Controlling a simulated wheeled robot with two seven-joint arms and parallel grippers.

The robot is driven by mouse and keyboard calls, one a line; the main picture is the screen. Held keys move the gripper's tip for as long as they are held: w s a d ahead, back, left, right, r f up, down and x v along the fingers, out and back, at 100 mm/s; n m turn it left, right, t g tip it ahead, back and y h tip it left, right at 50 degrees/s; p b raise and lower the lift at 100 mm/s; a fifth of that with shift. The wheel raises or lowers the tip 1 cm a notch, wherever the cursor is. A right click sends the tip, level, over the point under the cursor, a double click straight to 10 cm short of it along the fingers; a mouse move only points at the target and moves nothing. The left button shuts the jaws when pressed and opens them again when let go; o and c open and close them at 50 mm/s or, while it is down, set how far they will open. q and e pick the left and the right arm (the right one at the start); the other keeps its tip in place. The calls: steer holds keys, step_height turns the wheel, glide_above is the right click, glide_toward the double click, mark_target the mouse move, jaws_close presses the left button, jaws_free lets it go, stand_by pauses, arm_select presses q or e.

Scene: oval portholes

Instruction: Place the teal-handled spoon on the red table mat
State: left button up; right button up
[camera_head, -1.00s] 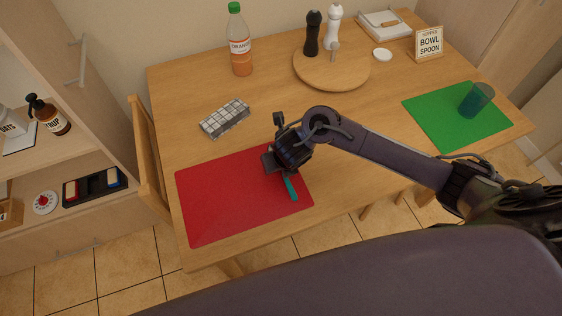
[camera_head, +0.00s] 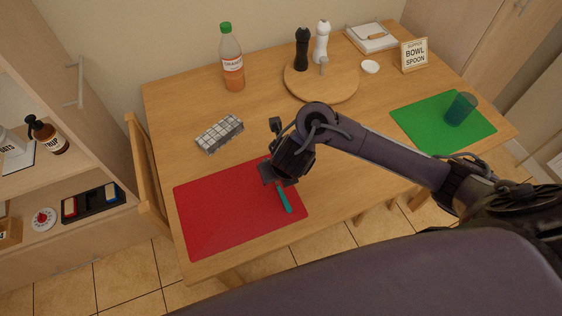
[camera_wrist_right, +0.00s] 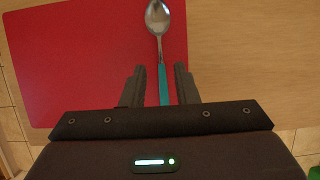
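The red table mat (camera_head: 220,215) lies at the table's front left. The teal-handled spoon (camera_head: 284,198) lies over the mat's right part, its handle pointing toward the front edge. The right wrist view shows its metal bowl (camera_wrist_right: 158,17) and teal handle (camera_wrist_right: 163,84), just inside the mat's right edge. My right gripper (camera_head: 272,177) is low over the mat at the spoon and hides its bowl in the head view. In the right wrist view its fingers (camera_wrist_right: 160,85) stand apart, with the handle between them and gaps on both sides. My left gripper is out of view.
A checked box-like item (camera_head: 219,133) lies behind the mat. An orange drink bottle (camera_head: 232,62) and a round board (camera_head: 322,84) with two mills stand at the back. A green mat (camera_head: 420,125) with a teal cup (camera_head: 460,109) is at right. The mat's left half is clear.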

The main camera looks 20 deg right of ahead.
steer(key=p+v, duration=0.2)
steer(key=v, duration=0.2)
stand_by(0.6)
